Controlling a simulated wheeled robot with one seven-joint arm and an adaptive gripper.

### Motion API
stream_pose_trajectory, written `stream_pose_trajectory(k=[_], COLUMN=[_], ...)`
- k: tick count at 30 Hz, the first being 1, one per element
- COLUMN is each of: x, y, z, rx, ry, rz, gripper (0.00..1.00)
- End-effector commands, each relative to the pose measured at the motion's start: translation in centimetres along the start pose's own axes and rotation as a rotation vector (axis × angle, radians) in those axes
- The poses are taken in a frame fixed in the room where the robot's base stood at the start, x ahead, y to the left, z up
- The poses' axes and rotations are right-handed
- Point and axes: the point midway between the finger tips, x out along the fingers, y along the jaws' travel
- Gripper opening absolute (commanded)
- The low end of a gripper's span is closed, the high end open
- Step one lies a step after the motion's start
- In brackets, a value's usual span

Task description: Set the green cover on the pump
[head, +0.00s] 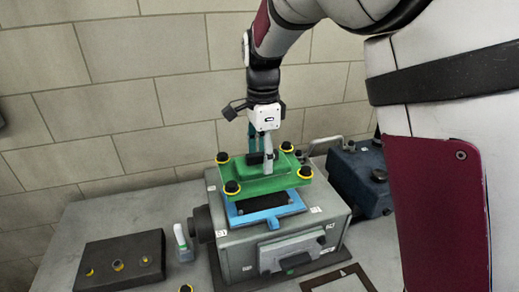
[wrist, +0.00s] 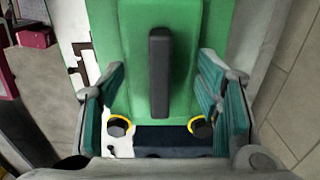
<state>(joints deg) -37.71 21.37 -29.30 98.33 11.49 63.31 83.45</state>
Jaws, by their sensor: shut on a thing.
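The green cover (head: 247,184) has black knobs with yellow rings at its corners and a dark bar handle (wrist: 160,75) along its middle. My gripper (head: 262,160) is shut on the cover, with a teal-padded finger at each side of it in the wrist view (wrist: 161,90). The cover (wrist: 119,75) is over the grey block-like housing, seemingly the pump (head: 240,250), with a visible offset from the blue frame (head: 285,210) on its top. The frame surrounds a dark opening, partly hidden by the cover. I cannot tell whether the cover touches the frame.
A dark blue unit (head: 360,180) with a metal handle stands close behind right. A dark block (head: 120,262) with yellow-ringed holes lies at front left, beside a small bottle (head: 183,243). A dark-edged flat panel (head: 340,283) lies at front right. The brick wall (head: 120,90) is behind the bench.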

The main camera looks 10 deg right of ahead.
Motion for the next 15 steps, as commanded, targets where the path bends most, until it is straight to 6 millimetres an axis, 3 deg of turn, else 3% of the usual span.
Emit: stream_pose_trajectory(k=[5, 15], x=[0.4, 4.1], y=[-0.1, -0.2], z=[0.0, 0.0], rx=[-0.001, 0.000], ry=[-0.001, -0.002], rz=[-0.002, -0.001], gripper=[0.19, 0.19])
